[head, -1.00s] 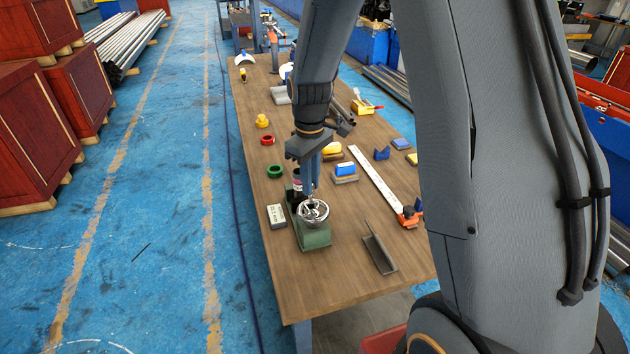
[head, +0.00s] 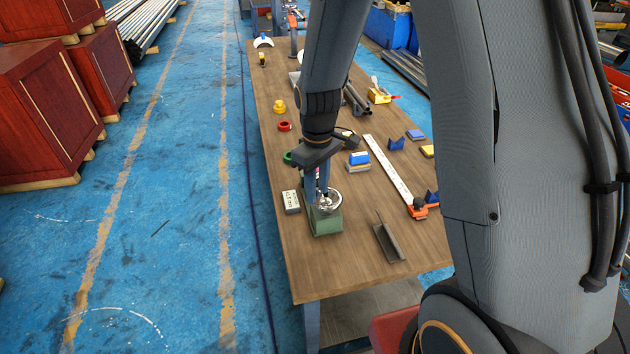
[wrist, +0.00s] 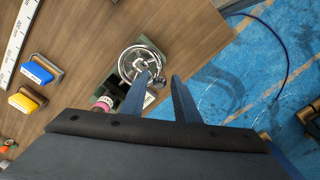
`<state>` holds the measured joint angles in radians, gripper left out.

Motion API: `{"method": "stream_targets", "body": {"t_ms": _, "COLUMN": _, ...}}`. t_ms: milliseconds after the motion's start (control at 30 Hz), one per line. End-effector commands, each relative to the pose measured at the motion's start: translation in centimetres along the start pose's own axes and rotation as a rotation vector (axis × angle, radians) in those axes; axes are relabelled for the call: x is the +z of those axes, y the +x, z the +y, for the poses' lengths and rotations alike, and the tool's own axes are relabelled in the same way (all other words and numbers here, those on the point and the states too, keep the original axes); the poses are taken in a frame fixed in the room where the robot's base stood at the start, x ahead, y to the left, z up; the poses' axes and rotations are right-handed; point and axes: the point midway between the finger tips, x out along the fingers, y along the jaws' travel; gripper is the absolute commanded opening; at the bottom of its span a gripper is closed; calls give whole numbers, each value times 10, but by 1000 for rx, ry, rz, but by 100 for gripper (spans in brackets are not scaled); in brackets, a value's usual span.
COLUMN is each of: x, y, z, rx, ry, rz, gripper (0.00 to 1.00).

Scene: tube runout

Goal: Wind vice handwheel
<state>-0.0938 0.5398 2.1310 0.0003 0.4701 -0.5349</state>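The green vice (head: 327,224) stands on the wooden bench near its front left edge. Its shiny handwheel (head: 331,203) is on top, a metal ring with a hub; it also shows in the wrist view (wrist: 151,52). My gripper (wrist: 160,76) is open, its two blue fingers apart. In the wrist view the left fingertip overlaps the inside of the ring and the right one is outside it, to the right. Whether either touches the rim cannot be told. In the head view my gripper (head: 318,196) points down at the wheel's left side.
A grey labelled block (head: 291,201) lies left of the vice and a metal angle piece (head: 389,243) right of it. A ruler-like bar (head: 388,168), a blue block (head: 359,158) and coloured rings lie farther back. The bench front is clear.

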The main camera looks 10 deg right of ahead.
Motion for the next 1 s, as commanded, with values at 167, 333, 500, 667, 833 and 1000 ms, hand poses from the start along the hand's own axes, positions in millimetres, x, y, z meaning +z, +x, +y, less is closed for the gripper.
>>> {"method": "stream_targets", "body": {"t_ms": 167, "x": 0, "y": 0, "z": 0, "rx": 0, "ry": 0, "rz": 0, "gripper": 35}}
{"method": "stream_targets", "body": {"t_ms": 333, "x": 0, "y": -1, "z": 1, "rx": 0, "ry": 1, "rz": 0, "gripper": 35}}
{"method": "stream_targets", "body": {"t_ms": 500, "x": -1, "y": -15, "z": 1, "rx": 2, "ry": 1, "rz": 3, "gripper": 35}}
{"method": "stream_targets", "body": {"t_ms": 667, "x": -1, "y": -30, "z": 1, "rx": 2, "ry": 0, "rz": 2, "gripper": 35}}
{"method": "stream_targets", "body": {"t_ms": 833, "x": -1, "y": -45, "z": 1, "rx": 2, "ry": 0, "rz": 3, "gripper": 35}}
{"method": "stream_targets", "body": {"t_ms": 1000, "x": -1, "y": -57, "z": 1, "rx": 1, "ry": 0, "rz": 2, "gripper": 35}}
